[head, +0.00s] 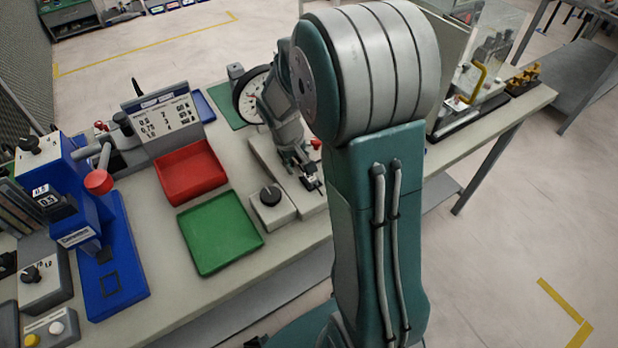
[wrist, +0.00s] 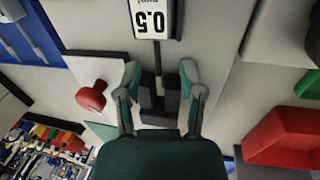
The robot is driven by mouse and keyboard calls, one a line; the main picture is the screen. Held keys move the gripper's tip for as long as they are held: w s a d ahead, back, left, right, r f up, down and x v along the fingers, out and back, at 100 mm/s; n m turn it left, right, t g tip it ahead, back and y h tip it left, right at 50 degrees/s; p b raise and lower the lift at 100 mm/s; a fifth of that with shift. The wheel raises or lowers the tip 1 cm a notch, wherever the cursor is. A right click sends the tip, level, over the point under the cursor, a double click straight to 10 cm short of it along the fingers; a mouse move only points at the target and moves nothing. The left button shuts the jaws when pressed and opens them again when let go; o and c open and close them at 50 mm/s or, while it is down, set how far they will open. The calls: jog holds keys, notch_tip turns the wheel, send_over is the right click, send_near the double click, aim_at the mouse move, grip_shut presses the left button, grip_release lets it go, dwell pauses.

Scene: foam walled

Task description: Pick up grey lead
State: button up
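My gripper (wrist: 159,72) points down at the bench, its two green-grey fingers apart. It also shows in the head view (head: 308,178), low over the pale fixture beside the grey knob box. Between and below the fingers, in the wrist view, is a dark grey notched block (wrist: 160,103). A thin dark grey strip (wrist: 158,64), possibly the grey lead, runs from this block to a box labelled 0.5 (wrist: 153,18). I see a gap between the fingers and the block. I cannot make out the lead in the head view, where my arm hides part of the bench.
A red knob (wrist: 91,97) stands close beside one finger. The red tray (head: 190,172) and green tray (head: 220,232) lie left of the gripper. A knob box (head: 272,207), a round dial (head: 250,95) and a blue press (head: 100,240) also stand on the bench.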

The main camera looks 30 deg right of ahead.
jog(key=shift+d, duration=0.1)
grip_shut()
jog(key=shift+r, duration=0.1)
